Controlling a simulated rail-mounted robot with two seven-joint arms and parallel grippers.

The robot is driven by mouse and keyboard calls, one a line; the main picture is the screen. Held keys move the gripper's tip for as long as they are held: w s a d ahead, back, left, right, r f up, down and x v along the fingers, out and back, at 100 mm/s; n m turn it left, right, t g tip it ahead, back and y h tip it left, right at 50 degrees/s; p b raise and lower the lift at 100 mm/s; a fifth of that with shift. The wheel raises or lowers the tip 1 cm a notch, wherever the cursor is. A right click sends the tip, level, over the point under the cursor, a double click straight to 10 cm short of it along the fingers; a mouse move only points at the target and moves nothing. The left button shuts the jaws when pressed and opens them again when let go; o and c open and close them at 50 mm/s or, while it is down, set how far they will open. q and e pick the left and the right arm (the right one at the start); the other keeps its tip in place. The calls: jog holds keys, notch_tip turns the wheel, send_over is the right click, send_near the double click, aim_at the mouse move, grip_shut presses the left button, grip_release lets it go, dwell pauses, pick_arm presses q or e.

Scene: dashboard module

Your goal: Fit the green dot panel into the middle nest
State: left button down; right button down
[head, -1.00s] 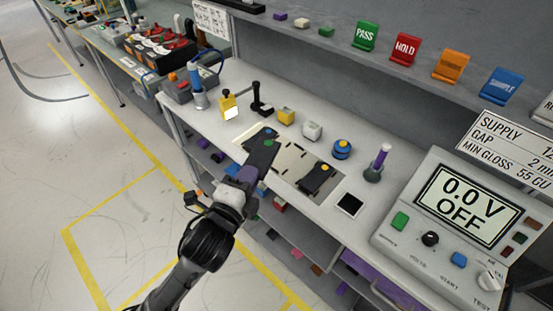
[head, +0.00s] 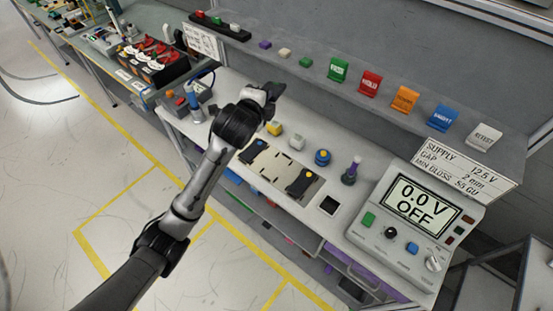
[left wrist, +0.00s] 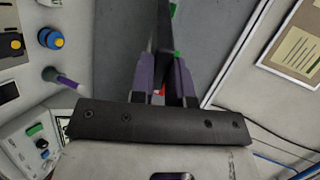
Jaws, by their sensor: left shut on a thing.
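My left gripper (head: 270,94) is raised above the back of the bench, close to the shelf. In the left wrist view its purple fingers (left wrist: 160,85) are shut on a dark panel (left wrist: 163,38), seen nearly edge-on with small green patches by it. The panel's dot face is not clear in the head view. The pale fixture (head: 282,168) lies on the bench below. A dark panel with a blue dot (head: 260,145) sits at its left end and one with a yellow dot (head: 302,181) at its right end. The middle nest between them looks bare. My right gripper is out of view.
A power supply (head: 410,225) stands at the right. The shelf (head: 300,70) with coloured cards runs behind.

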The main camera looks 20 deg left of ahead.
pick_arm(q)
jog(key=w+f+m+g+h, duration=0.3)
jog(key=f+m+g, duration=0.1)
jog(key=f, duration=1.7)
jog(key=shift+f+g+h, duration=0.4)
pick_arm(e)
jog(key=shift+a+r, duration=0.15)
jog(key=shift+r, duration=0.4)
